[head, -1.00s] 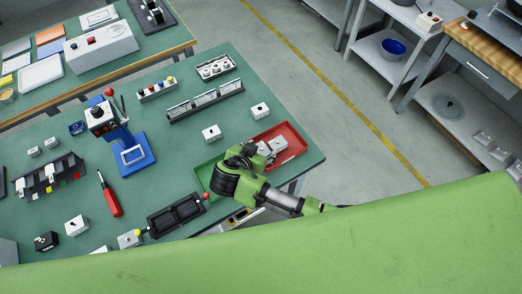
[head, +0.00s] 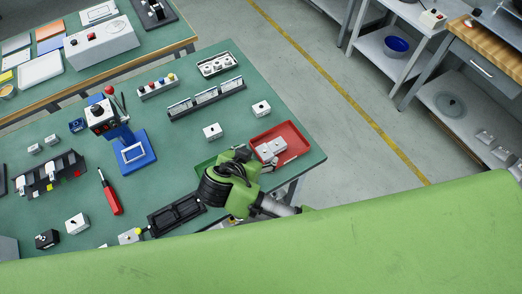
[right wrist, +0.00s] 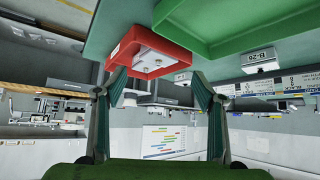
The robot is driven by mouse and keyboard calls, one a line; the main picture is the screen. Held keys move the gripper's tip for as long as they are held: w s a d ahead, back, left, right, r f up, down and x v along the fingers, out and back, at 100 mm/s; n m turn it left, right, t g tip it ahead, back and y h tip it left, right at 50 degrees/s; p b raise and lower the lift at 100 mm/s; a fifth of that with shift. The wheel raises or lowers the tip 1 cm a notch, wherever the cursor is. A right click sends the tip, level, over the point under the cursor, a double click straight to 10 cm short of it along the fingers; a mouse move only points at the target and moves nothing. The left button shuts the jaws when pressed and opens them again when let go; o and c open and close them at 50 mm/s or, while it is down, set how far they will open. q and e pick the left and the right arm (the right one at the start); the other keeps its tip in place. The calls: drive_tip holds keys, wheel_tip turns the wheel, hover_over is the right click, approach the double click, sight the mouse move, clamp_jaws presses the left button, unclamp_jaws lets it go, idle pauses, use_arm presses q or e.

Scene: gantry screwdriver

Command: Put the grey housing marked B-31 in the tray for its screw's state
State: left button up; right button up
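The red tray (head: 298,141) lies at the table's right corner with grey-white housing shapes (head: 270,149) in it. I cannot tell whether these are one housing or two, and no B-31 mark is readable. The tray (right wrist: 178,52) and the contents (right wrist: 152,63) also show in the right wrist view. The green tray (head: 203,168) is mostly hidden behind my right arm; it shows wide in the right wrist view (right wrist: 225,22). My right gripper (right wrist: 160,88) has its fingers apart, with nothing held between them, near the red tray. My left gripper is out of view.
Other grey housings stand on the table (head: 212,132), (head: 261,108), (head: 77,224). One marked B-26 (right wrist: 258,59) shows in the right wrist view. A blue stand (head: 135,152), a red screwdriver (head: 109,192) and a black fixture (head: 177,215) are left of my arm.

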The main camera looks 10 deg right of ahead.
drive_tip(key=v, duration=0.6)
drive_tip(key=shift+a+r, duration=0.15)
drive_tip(key=shift+r, duration=0.1)
drive_tip(key=shift+w, duration=0.1)
